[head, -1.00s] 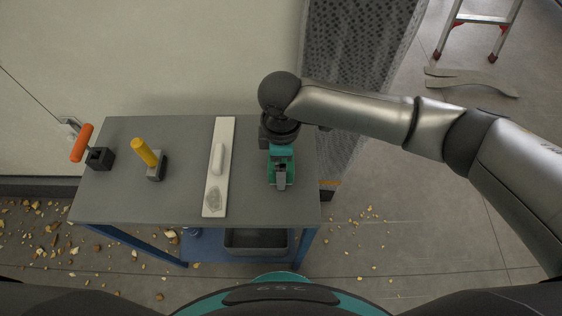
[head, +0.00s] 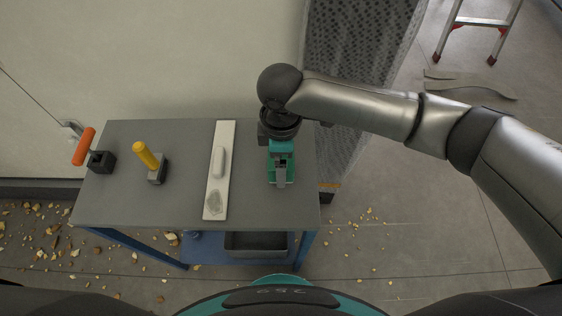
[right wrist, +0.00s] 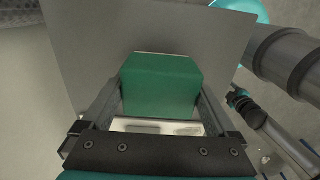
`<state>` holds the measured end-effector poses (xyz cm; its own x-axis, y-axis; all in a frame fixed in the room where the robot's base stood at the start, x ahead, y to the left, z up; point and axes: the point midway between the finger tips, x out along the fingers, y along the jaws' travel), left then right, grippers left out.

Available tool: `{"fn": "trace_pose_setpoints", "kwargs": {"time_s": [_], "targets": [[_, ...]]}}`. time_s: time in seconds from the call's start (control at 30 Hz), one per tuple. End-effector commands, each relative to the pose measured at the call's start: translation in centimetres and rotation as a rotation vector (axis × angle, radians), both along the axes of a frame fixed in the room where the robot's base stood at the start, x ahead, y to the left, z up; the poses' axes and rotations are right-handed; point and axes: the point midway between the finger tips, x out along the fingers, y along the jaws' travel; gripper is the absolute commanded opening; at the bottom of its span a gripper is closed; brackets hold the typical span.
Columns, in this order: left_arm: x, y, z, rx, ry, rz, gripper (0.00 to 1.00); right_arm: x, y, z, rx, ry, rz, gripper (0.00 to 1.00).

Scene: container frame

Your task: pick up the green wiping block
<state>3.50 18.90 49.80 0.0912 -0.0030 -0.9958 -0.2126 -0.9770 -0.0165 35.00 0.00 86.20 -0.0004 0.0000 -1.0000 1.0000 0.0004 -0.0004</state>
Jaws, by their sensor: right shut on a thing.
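The green wiping block (right wrist: 160,88) sits between the two fingers of my right gripper in the right wrist view. My right gripper (right wrist: 160,100) is shut on it, one finger along each side. In the head view the right gripper (head: 281,178) points down over the right part of the grey table (head: 120,200), and the block (head: 289,182) shows in part around its fingers. I cannot tell whether the block touches the tabletop.
A long white board (head: 214,200) with a pale handle lies left of the gripper. A yellow-handled tool (head: 146,154) and an orange-handled tool (head: 84,147) stand farther left. A grey bin (head: 257,244) is on the lower shelf. A perforated panel (head: 345,80) stands behind right.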

Motion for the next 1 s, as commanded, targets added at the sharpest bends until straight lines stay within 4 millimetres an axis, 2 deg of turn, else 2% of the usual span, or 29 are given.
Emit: {"fn": "trace_pose_setpoints", "kwargs": {"time_s": [0.03, 0.3, 0.5, 0.7, 1.0], "targets": [[0.0, 0.0, 0.6, 0.000, 0.000, 0.000, 0.50, 0.1, 0.0, 1.6, 0.002, -0.004, 0.001, 0.35], [0.0, 0.0, 2.7, 0.000, 0.000, 0.000, 0.50, 0.1, 0.1, 9.5, 0.003, -0.005, 0.001, 0.35], [0.0, 0.0, 3.7, 0.000, 0.000, -0.001, 0.50, 0.1, 0.1, 14.3, 0.002, -0.004, 0.001, 0.35], [0.0, 0.0, 4.1, -0.001, -0.001, -0.001, 0.50, 0.1, 0.1, 16.9, 0.001, -0.002, 0.000, 0.35], [0.0, -0.1, 4.2, -0.001, 0.000, -0.001, 0.50, 0.0, 0.0, 17.6, 0.000, 0.000, 0.000, 0.35]]}}
